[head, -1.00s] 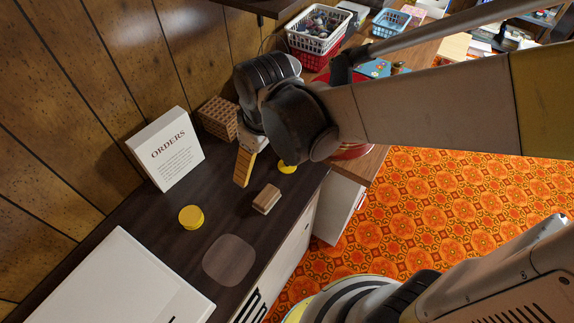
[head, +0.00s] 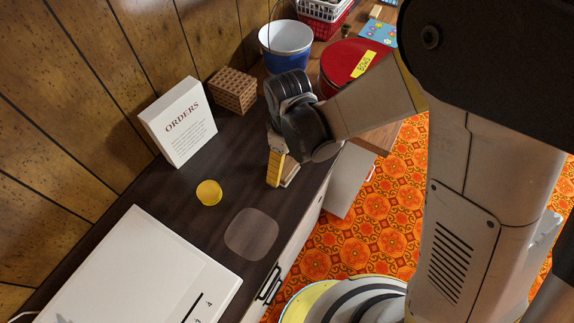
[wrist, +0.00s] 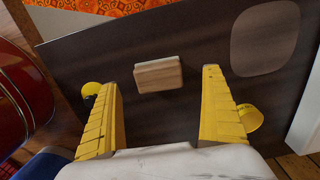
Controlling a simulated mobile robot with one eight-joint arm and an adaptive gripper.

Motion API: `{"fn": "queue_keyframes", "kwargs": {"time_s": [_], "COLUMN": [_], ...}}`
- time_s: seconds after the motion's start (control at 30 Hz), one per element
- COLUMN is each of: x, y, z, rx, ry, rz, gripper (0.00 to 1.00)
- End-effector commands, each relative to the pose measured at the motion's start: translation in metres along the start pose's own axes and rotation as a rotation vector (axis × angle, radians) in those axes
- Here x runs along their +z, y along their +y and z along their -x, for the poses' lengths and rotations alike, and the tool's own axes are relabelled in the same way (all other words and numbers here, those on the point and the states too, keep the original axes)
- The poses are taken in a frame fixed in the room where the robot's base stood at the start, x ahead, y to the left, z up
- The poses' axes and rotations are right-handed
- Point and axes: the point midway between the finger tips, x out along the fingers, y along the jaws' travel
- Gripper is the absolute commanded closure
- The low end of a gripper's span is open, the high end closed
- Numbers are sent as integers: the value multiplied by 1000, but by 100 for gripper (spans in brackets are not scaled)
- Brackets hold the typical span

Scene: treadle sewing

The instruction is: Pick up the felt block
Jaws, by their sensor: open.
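The felt block, a small tan block with a paler top (wrist: 158,74), lies on the dark worktop (head: 185,235). In the wrist view it sits between and slightly beyond the tips of my gripper's yellow ribbed fingers (wrist: 160,84), with gaps on both sides. My gripper is open and empty. In the head view the gripper (head: 276,168) points down at the block (head: 290,173), and the near finger hides part of it. I cannot tell the exact height of the fingertips above the worktop.
A yellow disc (head: 209,192) and a pale rounded patch (head: 251,234) lie left of the gripper. Behind are the ORDERS sign (head: 178,122), a perforated brown block (head: 232,90), a blue tub (head: 286,47) and a red tin (head: 345,62). The worktop edge is close.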

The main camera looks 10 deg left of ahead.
Motion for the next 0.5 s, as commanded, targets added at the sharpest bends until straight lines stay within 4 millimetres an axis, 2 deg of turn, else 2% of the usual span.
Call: {"fn": "queue_keyframes", "kwargs": {"time_s": [0.2,0.3,0.5], "x": [-8,-7,-7], "y": [4,4,4], "z": [-36,-47,-47], "rx": [0,0,0], "ry": [0,0,0], "rz": [0,0,-1], "gripper": [5,5,5]}}
